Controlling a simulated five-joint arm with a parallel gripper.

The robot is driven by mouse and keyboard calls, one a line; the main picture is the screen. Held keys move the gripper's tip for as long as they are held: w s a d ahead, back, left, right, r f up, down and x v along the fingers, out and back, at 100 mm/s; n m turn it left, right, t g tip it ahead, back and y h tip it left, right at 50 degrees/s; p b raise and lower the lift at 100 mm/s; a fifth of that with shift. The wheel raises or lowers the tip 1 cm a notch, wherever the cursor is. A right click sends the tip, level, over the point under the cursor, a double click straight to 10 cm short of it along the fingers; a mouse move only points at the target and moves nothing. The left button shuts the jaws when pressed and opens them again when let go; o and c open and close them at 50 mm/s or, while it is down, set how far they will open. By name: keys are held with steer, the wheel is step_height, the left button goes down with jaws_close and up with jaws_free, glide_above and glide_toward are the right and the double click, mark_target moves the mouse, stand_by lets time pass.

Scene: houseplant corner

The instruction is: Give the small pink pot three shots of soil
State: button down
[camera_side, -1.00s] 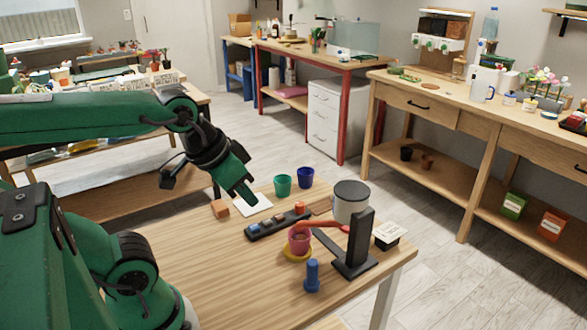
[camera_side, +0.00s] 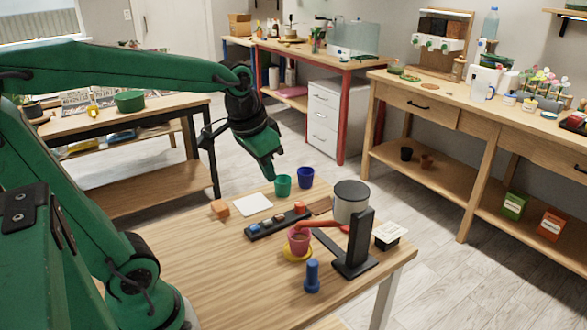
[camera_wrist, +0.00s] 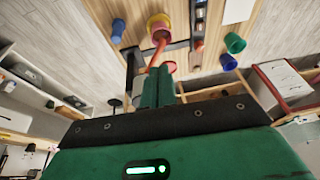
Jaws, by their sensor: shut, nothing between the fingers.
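The small pink pot (camera_side: 299,241) stands upright on a yellow saucer (camera_side: 297,256) on the wooden table; it also shows in the wrist view (camera_wrist: 160,34). A red arm or spout (camera_side: 328,224) runs from a black stand (camera_side: 356,250) to the pot's rim. A black strip (camera_side: 262,231) with several coloured blocks or buttons, including a red one (camera_side: 299,207), lies behind the pot. A grey canister (camera_side: 350,204) stands at the right. My gripper (camera_side: 271,177) is shut and empty, raised near the green pot. The pot's inside is too small to judge.
A green pot (camera_side: 283,188) and a blue pot (camera_side: 305,178) stand at the table's far edge. A white card (camera_side: 254,204) and an orange block (camera_side: 219,209) lie left. A blue peg-like piece (camera_side: 312,276) stands in front. The table's left front is clear.

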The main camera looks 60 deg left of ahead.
steer(key=w+a+f+g, duration=0.2)
steer(key=w+a, duration=0.4)
steer(key=g, duration=0.2)
glide_above(280, 216)
steer(key=shift+h, duration=0.3)
steer(key=shift+f, duration=2.95)
steer(key=shift+f, duration=0.1)
step_height(280, 216, down, 14)
steer(key=shift+r, duration=0.1)
